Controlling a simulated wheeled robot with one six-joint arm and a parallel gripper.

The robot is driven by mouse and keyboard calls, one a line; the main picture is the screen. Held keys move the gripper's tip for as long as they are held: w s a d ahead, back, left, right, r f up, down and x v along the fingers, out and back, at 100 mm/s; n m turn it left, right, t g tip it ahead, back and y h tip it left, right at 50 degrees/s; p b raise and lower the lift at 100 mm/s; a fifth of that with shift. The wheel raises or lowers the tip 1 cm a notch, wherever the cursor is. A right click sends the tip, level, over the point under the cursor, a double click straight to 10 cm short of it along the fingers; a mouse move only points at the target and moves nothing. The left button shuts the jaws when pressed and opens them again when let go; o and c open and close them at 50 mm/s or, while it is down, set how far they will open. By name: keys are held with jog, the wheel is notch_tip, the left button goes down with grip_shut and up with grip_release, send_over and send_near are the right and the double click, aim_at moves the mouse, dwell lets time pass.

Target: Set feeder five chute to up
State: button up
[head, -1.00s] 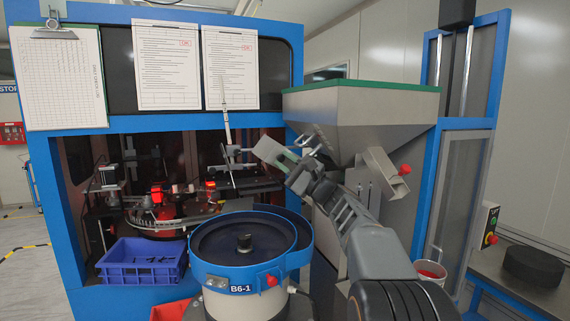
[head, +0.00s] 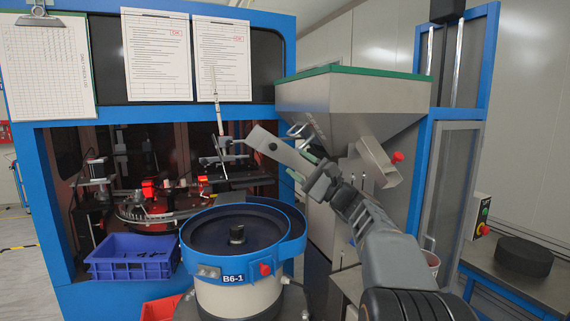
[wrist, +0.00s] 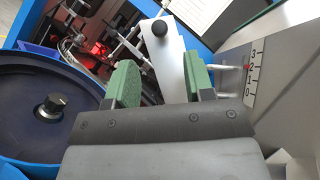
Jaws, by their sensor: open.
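A pale grey chute-like plate (head: 282,150) with a black round knob juts out over the bowl feeder, sloping down to the right in the head view. In the wrist view the plate (wrist: 170,65) lies beyond and between my green fingertips, its black knob (wrist: 159,27) near the far end. My gripper (head: 318,164) is open at the plate's lower right end; in the wrist view my gripper (wrist: 163,85) shows a gap between its fingers. Whether a finger touches the plate I cannot tell. No label reading five is legible.
The bowl feeder (head: 243,279) marked B6-1 stands below. A grey hopper (head: 345,95) stands behind my gripper, with a red-knobbed grey chute (head: 375,165) beside it. A numbered scale (wrist: 252,75) is close on the right. A blue bin (head: 130,265) sits left.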

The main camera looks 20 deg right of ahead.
jog(key=b+v, duration=0.1)
jog(key=v, duration=0.5)
jog(key=shift+d+b, duration=0.15)
jog(key=shift+b, duration=0.15)
jog(key=shift+s+f, duration=0.1)
jog(key=shift+s, duration=0.05)
